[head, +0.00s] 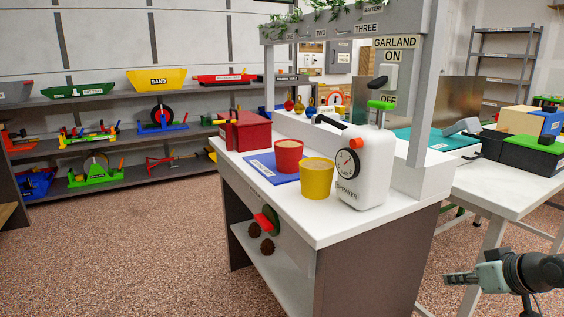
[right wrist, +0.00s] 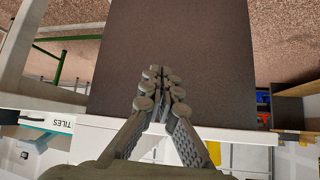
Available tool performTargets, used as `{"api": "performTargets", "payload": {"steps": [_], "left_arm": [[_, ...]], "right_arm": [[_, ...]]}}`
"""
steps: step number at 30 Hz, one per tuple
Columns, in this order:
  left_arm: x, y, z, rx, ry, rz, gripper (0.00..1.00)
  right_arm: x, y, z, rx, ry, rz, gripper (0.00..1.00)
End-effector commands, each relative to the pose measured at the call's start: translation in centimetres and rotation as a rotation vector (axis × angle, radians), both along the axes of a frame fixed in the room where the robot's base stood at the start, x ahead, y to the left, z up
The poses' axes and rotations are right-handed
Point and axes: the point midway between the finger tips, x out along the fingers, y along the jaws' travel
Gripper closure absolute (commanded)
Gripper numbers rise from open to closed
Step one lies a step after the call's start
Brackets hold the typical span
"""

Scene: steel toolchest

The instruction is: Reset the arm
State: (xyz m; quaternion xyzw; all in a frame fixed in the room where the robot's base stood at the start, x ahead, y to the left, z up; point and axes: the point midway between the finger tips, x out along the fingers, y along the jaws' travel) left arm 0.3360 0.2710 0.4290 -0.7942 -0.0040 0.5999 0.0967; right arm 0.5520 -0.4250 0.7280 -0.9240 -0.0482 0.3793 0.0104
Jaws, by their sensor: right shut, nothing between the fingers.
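My right gripper (head: 460,279) is at the lower right of the head view, in the air in front of the white-topped workbench and to the right of its near end. In the right wrist view its fingers (right wrist: 164,92) are together with nothing between them. Behind them is the dark side panel (right wrist: 200,40) of the bench, and they look apart from it. The wrist picture shows the room upside down. My left gripper is not in view.
The bench (head: 320,228) carries a white sprayer (head: 366,185), a yellow pot (head: 317,180), a red pot (head: 289,157) and a red box (head: 246,132). A white table (head: 490,190) stands at the right. Shelves (head: 120,172) line the back left. The floor at the left is clear.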

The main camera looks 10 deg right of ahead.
Motion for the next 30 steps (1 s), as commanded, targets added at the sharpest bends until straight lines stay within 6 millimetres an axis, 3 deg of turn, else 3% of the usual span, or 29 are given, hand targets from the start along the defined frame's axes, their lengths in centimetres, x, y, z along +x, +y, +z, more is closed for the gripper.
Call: {"api": "performTargets", "payload": {"steps": [1,6,9,12,15,19,30], "left_arm": [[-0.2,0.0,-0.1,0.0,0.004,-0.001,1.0],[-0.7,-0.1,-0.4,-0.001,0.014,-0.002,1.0],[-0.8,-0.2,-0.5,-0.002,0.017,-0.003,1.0],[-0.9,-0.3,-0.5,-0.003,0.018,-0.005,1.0],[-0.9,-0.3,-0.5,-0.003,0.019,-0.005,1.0],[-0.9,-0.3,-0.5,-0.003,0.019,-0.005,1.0],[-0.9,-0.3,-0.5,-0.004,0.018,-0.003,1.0]], "right_arm": [[-1.3,1.1,-4.2,-0.007,0.06,-0.011,1.0],[-6.9,4.7,-15.5,-0.077,0.235,-0.035,1.0],[-11.1,7.5,-21.2,-0.123,0.333,-0.034,1.0],[-15.4,10.4,-25.4,-0.169,0.412,-0.025,1.0],[-18.8,12.9,-28.2,-0.207,0.468,-0.012,1.0],[-21.6,15.0,-29.9,-0.241,0.508,0.002,1.0],[-22.4,15.6,-30.4,-0.257,0.519,0.008,1.0]]}}
